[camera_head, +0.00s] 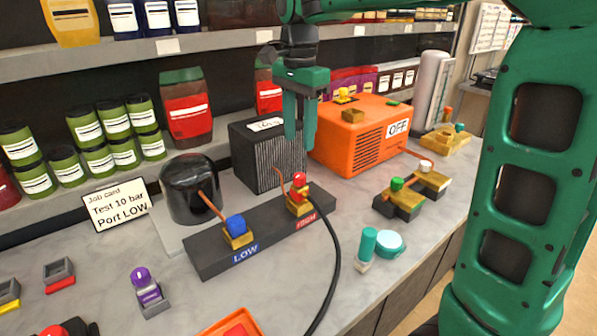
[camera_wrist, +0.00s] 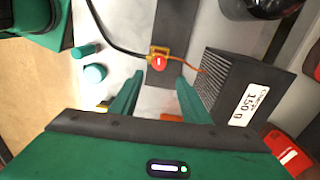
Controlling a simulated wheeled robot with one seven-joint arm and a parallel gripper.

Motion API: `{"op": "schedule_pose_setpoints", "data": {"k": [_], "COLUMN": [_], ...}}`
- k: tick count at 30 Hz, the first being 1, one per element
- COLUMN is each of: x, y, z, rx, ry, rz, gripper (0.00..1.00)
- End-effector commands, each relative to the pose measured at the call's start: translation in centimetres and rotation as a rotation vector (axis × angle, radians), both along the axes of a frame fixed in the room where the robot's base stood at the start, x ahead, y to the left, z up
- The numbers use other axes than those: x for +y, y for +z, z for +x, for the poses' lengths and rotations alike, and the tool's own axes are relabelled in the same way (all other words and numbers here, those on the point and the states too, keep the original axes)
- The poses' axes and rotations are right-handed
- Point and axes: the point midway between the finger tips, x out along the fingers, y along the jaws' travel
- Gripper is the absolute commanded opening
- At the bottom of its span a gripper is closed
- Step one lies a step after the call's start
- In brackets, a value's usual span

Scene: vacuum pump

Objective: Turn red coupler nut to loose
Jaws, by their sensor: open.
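The red coupler nut (camera_head: 299,183) sits on a brass block at the right end of the dark manifold bar (camera_head: 213,259). A black hose runs from it down across the counter. In the wrist view the red nut (camera_wrist: 159,63) lies beyond the fingertips, a little above the gap between them. My gripper (camera_head: 298,135) points down above and behind the nut, apart from it. Its green fingers (camera_wrist: 157,78) are spread, with nothing between them.
A blue nut (camera_head: 236,224) sits on the bar's LOW end. A black ribbed box (camera_head: 265,152) and an orange unit marked OFF (camera_head: 362,135) stand behind. A teal cylinder (camera_head: 367,243) and round teal piece (camera_head: 389,244) lie at right. A job card (camera_head: 117,204) reads "Test 10 bar Port LOW".

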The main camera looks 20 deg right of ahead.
Motion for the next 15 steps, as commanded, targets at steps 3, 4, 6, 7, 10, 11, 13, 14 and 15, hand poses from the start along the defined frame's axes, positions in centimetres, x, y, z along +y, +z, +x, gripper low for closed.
{"op": "schedule_pose_setpoints", "data": {"k": [3, 4, 6, 7, 10, 11, 13, 14, 15], "x": [0.1, 0.1, 0.0, 0.0, 0.0, 0.0, 0.0, 0.0, 0.0], "y": [-1.1, -1.5, -2.7, -3.2, -5.0, -5.6, -6.8, -7.3, -7.9], "z": [0.0, 0.0, -0.1, -0.1, -0.1, -0.1, -0.1, -0.1, -0.1], "rx": [0.003, 0.003, 0.003, 0.004, 0.004, 0.004, 0.004, 0.004, 0.003], "ry": [-0.001, -0.001, -0.001, -0.001, 0.000, 0.000, 0.000, 0.000, 0.000], "rz": [0.000, 0.000, 0.000, 0.000, 0.000, 0.000, 0.000, 0.000, 0.000], "gripper": [0.42, 0.42, 0.42, 0.42, 0.42, 0.42, 0.42, 0.42, 0.42]}}
